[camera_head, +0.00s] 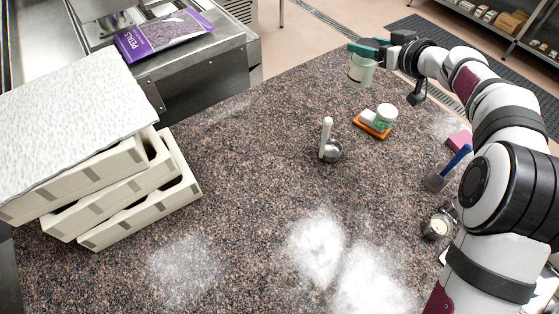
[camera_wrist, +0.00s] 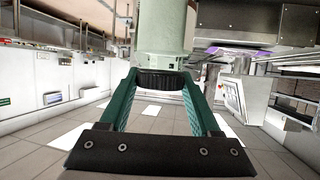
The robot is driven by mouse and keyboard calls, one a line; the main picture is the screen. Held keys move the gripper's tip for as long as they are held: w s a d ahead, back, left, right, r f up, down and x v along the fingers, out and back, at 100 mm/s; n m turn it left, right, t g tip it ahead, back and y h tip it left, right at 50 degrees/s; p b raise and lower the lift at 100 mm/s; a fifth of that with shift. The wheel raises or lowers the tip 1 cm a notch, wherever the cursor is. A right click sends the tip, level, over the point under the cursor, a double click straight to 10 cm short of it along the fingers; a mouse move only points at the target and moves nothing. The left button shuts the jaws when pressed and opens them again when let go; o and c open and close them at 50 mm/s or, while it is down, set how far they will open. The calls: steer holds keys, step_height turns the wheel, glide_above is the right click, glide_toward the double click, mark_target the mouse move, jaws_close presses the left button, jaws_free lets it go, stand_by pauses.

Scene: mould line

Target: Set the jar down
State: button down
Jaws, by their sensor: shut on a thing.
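The jar (camera_head: 361,72) is pale green and looks cloudy. In the head view it hangs upright below my gripper (camera_head: 367,48), near the far right edge of the speckled counter. In the wrist view the jar (camera_wrist: 165,30) fills the top centre, and a dark ribbed band shows at its near end. My gripper's teal fingers (camera_wrist: 162,82) stand on either side of it and are shut on it. The jar appears to be in the air above the counter. Its exact height is hard to tell.
The speckled counter (camera_head: 240,200) has free room in its middle. Stacked trays (camera_head: 130,205) are at left.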

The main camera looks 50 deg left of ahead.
steer(key=s+a+n+g, duration=0.2)
steer(key=s+n+g, duration=0.15)
steer(key=s, duration=0.75)
steer(key=s+a+n+g, duration=0.2)
steer(key=s+n+g, duration=0.15)
steer(key=s, duration=0.75)
step_height(320, 180, down, 22)
steer(key=m, duration=0.1)
steer(key=shift+w+r, duration=0.15)
steer(key=shift+w, duration=0.3)
steer(key=shift+d, duration=0.1)
steer(key=shift+c, duration=0.5)
jaws_free()
